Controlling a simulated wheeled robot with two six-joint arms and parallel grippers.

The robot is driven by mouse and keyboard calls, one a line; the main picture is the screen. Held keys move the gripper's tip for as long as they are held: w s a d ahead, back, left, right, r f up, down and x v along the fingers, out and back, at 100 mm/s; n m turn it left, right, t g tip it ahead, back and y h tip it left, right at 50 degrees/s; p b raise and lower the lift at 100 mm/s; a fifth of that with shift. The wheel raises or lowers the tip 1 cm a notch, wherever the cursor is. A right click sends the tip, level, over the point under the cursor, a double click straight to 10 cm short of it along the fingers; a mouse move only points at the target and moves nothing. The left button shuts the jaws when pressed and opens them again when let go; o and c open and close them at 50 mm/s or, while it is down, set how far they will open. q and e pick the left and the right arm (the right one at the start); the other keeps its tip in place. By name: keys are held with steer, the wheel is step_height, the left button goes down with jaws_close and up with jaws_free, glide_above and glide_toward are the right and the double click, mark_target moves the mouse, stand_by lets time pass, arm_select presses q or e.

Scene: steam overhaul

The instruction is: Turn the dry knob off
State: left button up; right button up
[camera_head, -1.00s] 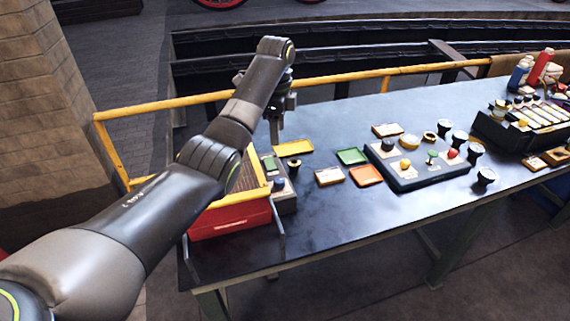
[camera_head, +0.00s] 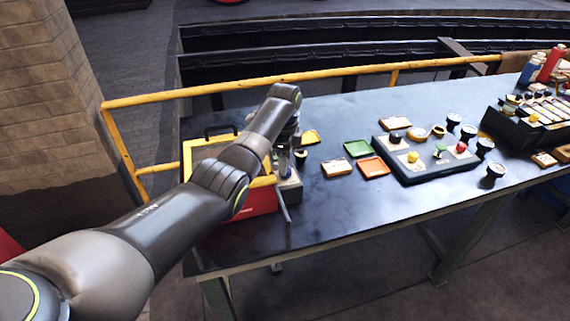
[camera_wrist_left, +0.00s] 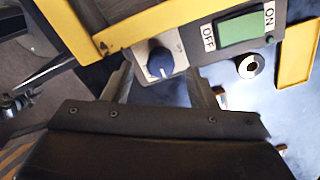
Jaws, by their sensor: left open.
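A dark blue round knob (camera_wrist_left: 160,62) with a white pointer mark sits on a light plate on the grey control panel (camera_head: 289,191), beside a yellow-framed red box (camera_head: 250,204). A green rocker switch (camera_wrist_left: 238,29) with OFF and ON labels is on the same panel. My left gripper (camera_head: 285,170) hangs over the panel, pointing down. In the left wrist view my left gripper (camera_wrist_left: 160,75) is open, its fingers on either side of the knob; I cannot tell whether they touch it. In the head view the arm hides the knob. My right gripper is not in view.
A black ring-shaped part (camera_head: 301,157) and a yellow tray (camera_head: 311,136) lie beside the panel. Green (camera_head: 357,148) and orange (camera_head: 373,167) trays lie to the right, near a dark board (camera_head: 430,172) with coloured knobs. A yellow rail (camera_head: 350,79) runs behind the table.

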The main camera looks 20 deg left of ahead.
arm_select(q)
steer(key=shift+f, duration=1.45)
steer(key=shift+c, duration=0.2)
steer(key=c, duration=0.9)
